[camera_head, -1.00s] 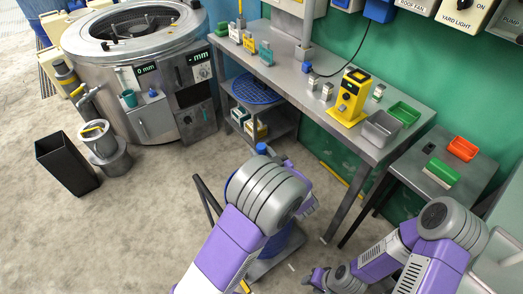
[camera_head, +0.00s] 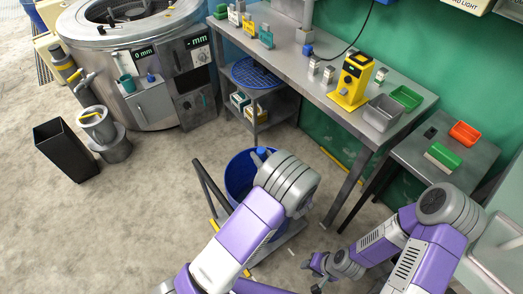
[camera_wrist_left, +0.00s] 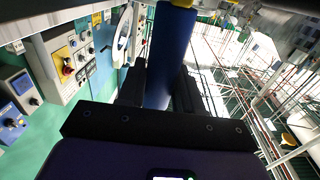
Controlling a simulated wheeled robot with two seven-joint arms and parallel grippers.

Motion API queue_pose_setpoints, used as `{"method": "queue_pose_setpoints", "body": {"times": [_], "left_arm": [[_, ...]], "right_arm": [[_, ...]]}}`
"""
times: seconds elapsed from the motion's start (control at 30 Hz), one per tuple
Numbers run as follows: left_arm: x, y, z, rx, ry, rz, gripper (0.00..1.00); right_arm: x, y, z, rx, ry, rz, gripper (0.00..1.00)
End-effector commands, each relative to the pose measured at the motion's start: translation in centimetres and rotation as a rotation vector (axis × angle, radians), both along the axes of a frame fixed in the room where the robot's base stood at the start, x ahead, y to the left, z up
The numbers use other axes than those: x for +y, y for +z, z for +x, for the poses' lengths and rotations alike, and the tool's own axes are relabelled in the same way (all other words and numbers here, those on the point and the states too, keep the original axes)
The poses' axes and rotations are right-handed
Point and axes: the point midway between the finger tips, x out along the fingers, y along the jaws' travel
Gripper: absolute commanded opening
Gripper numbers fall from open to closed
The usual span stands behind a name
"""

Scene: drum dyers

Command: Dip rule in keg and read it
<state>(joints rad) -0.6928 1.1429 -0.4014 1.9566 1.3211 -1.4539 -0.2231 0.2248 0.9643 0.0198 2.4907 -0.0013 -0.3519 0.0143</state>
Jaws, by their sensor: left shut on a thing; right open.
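A blue keg (camera_head: 237,178) stands on a low trolley (camera_head: 208,185) on the floor, partly hidden behind my left arm. In the left wrist view my left gripper (camera_wrist_left: 158,92) is shut on a blue cylindrical piece (camera_wrist_left: 170,50), probably the handle of the rule. The rule's lower part and scale are not visible. In the head view a small blue tip (camera_head: 261,153) shows over the keg, beside my grey left wrist, which hides the left fingers. My right gripper (camera_head: 316,272) is open and empty, low over the floor right of the keg.
A metal bench (camera_head: 300,85) runs along the green wall with a yellow device (camera_head: 352,82) and a grey bin (camera_head: 383,112). A side table (camera_head: 415,150) holds red and green trays. A large drum machine (camera_head: 135,60) and black bin (camera_head: 66,150) stand left. Floor between is clear.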

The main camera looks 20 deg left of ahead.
Motion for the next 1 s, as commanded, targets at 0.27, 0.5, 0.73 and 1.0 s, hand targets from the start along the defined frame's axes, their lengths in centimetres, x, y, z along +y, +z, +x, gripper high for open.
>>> {"method": "queue_pose_setpoints", "body": {"times": [0.27, 0.5, 0.73, 1.0], "left_arm": [[0.0, -2.9, 0.0, 0.001, 0.000, 0.001, 0.08], [0.0, -5.3, 0.0, 0.001, 0.001, 0.001, 0.08], [0.0, -7.6, 0.0, 0.001, 0.001, 0.001, 0.08], [0.0, -10.3, 0.0, 0.001, 0.001, 0.002, 0.08]], "right_arm": [[0.0, 0.0, 0.0, 0.000, 0.000, 0.000, 0.43], [0.0, 0.0, 0.0, 0.000, 0.000, 0.000, 0.43], [0.0, 0.0, 0.0, 0.000, 0.000, 0.000, 0.43], [0.0, 0.0, 0.0, 0.000, 0.000, 0.000, 0.43]]}}
